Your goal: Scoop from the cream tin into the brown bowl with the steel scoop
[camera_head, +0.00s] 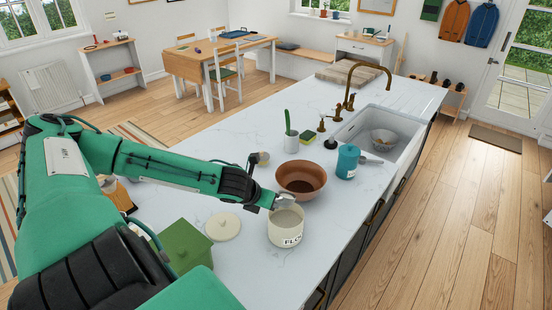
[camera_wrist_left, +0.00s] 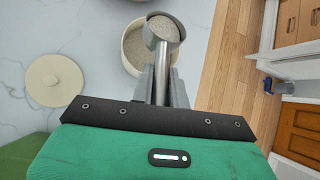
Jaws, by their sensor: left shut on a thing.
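The cream tin (camera_head: 285,230), with dark lettering on its side, stands open on the white counter. The brown bowl (camera_head: 301,180) is just behind it. My left gripper (camera_head: 272,203) is at the tin's rim in the head view, shut on the steel scoop (camera_wrist_left: 162,75). In the left wrist view the scoop's round head holds pale grey-white powder and overlaps the rim of the cream tin (camera_wrist_left: 132,58). How high the scoop is above the tin's contents I cannot tell. My right gripper is not in view.
A teal canister (camera_head: 347,161) stands right of the bowl, near the sink (camera_head: 388,125). A green-yellow sponge (camera_head: 307,136) and a white pot (camera_head: 291,141) are behind.

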